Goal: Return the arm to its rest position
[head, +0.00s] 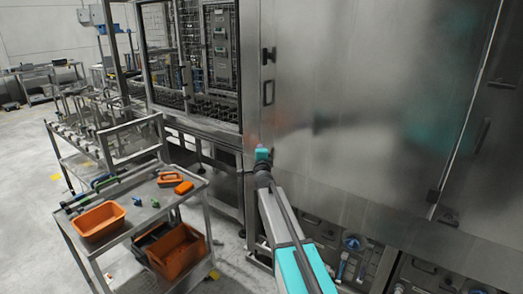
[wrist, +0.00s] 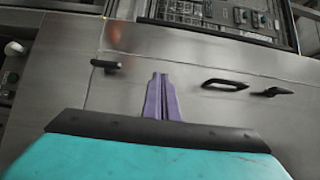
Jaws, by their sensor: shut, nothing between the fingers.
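My gripper (wrist: 160,78) shows in the wrist view with its two purple fingers pressed together and nothing between them. It points at the steel front of the washer (wrist: 200,55); I cannot tell how far off the panel it is. In the head view my arm (head: 285,225) reaches forward from the bottom towards the washer's steel panel (head: 350,110). Its teal wrist end (head: 263,154) is in front of the panel's lower left, below a black handle (head: 268,92). The fingers cannot be made out in the head view.
A steel cart (head: 150,205) at the left holds an orange bin (head: 98,221) and orange blocks; a larger orange bin (head: 177,252) is on its lower shelf. Dark handles (wrist: 225,84) stand out from the washer. Pipes and valves (head: 352,243) run along its base.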

